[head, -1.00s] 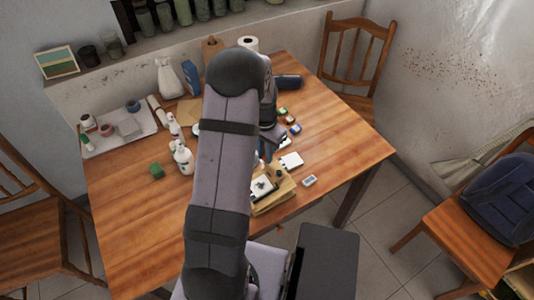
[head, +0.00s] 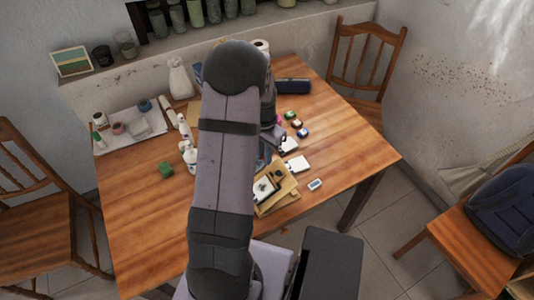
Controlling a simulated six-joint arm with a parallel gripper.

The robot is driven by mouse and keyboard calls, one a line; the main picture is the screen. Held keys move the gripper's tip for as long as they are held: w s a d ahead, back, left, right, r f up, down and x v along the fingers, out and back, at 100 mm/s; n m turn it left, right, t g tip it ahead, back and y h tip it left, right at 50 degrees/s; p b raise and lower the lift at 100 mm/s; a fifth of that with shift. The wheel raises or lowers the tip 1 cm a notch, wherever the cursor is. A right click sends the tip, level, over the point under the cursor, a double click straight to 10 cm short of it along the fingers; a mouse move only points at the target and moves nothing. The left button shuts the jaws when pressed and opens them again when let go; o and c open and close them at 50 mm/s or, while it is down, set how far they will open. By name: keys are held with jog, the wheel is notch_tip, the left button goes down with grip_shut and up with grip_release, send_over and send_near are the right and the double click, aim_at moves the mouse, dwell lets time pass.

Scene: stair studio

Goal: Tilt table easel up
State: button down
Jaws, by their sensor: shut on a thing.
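The table easel (head: 284,189) is a small light-wood frame near the front right edge of the table. A white sheet with a dark drawing (head: 264,188) lies on its left part. The easel's wooden panel appears raised at an angle, but my arm covers its left side. My gripper (head: 270,152) is at the easel's far side, mostly behind my own arm. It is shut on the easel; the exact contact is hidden.
White pads (head: 299,163) and small colored jars (head: 297,123) lie beyond the easel. The table's front left is clear.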

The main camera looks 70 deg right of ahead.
jog(key=shift+w+a+f, duration=0.25)
jog(key=shift+w+a, duration=0.1)
jog(key=shift+a, duration=0.15)
jog(key=c, duration=1.8)
grip_release()
jog(key=shift+c, duration=0.2)
jog(key=shift+o, duration=0.8)
jog(key=shift+w+r, duration=0.1)
jog(key=shift+w, duration=0.2)
notch_tip(320, 180, up, 7)
jog(key=b, duration=0.2)
jog(key=shift+s+d+r, duration=0.15)
